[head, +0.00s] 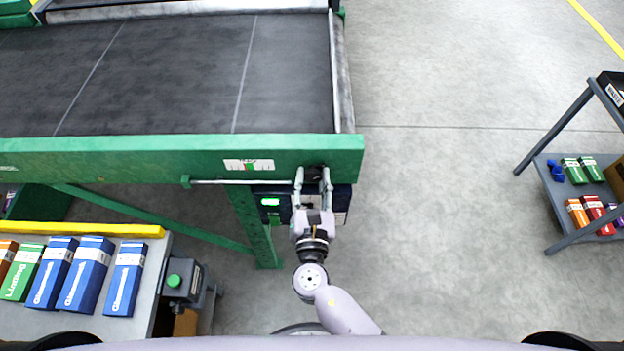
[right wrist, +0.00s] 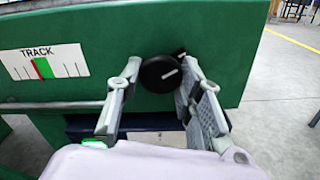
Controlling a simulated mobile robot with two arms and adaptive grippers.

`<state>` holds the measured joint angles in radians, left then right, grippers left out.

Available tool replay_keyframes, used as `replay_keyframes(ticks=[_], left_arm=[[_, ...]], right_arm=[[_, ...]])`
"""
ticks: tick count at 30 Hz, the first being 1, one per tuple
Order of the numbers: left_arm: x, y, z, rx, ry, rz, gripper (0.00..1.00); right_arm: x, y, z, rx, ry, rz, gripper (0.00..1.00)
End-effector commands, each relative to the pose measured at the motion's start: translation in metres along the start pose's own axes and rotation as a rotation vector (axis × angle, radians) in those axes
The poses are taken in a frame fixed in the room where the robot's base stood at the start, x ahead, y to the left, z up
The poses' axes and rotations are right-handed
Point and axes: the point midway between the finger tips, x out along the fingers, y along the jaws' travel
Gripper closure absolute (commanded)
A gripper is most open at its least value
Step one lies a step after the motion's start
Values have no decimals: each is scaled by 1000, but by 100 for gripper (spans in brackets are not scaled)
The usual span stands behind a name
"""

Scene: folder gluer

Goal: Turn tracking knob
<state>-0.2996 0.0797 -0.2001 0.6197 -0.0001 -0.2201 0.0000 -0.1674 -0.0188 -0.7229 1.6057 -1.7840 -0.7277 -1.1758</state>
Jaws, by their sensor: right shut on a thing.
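The tracking knob is a round black knob (right wrist: 160,74) with a short white line on its face, on the right end of the green machine frame. It also shows as a dark spot in the head view (head: 315,172). My right gripper (head: 313,178) is at the knob, with one finger on each side, shut on it. In the right wrist view the fingers (right wrist: 155,85) flank the knob. The white TRACK scale (right wrist: 65,64) left of the knob has a green band and a red mark at the band's left edge. My left gripper is not in view.
A dark conveyor belt (head: 180,70) lies behind the green frame (head: 120,160). A thin rod (head: 240,182) runs below the scale. A table with blue and green cartons (head: 85,272) stands at lower left. A shelf cart (head: 572,190) stands at right. The floor between is clear.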

Motion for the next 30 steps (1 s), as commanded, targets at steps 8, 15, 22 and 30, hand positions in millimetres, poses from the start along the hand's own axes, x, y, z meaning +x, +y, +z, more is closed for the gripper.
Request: replay_keyframes(ticks=[8, 15, 22, 30], left_arm=[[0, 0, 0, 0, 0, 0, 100], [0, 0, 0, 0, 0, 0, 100], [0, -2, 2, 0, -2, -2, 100], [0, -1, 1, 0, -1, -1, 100]], right_arm=[[0, 0, -1, -1, 2, -1, 56], [0, 0, 0, -1, 1, 0, 48], [-3, 0, 0, -2, 1, 0, 48], [-48, 0, -2, -2, 4, 1, 48]])
